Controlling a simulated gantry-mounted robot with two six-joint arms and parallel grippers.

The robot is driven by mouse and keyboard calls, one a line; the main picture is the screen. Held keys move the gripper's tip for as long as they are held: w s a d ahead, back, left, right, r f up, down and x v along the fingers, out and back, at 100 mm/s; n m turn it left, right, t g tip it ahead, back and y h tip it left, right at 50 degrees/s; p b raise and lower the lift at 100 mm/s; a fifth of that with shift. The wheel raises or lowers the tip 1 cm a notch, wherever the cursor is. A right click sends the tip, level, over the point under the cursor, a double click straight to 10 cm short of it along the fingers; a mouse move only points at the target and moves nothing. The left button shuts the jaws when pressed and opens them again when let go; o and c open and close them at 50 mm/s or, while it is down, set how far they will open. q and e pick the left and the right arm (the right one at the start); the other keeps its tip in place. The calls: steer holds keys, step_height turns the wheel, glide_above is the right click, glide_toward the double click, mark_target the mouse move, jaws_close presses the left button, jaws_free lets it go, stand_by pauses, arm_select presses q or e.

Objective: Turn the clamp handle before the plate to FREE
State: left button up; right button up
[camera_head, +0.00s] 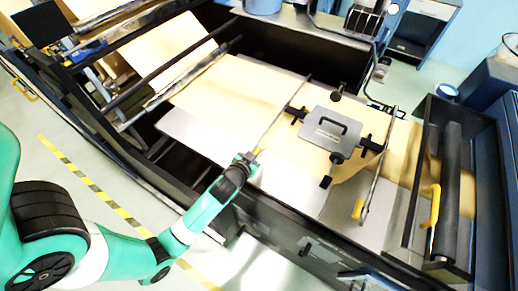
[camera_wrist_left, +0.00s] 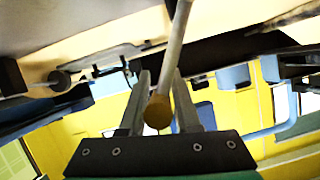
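In the left wrist view, a grey rod (camera_wrist_left: 177,45) with a yellow-brown end (camera_wrist_left: 157,111) lies between the fingers of my left gripper (camera_wrist_left: 163,75). Whether the fingers press on it is unclear. A second bar (camera_head: 378,165) with a yellow handle (camera_head: 358,208) is right of the plate. No FREE marking is readable. My right gripper is not in view.
Black blocks and knobs (camera_head: 370,146) surround the plate. A dark roller (camera_head: 447,185) with a yellow handle (camera_head: 432,192) stands at the right. The machine's dark front side (camera_head: 300,235) runs below my left gripper. Striped floor tape (camera_head: 90,185) crosses the floor.

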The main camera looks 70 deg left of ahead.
arm_select(q)
jaws_close()
stand_by(1.1)
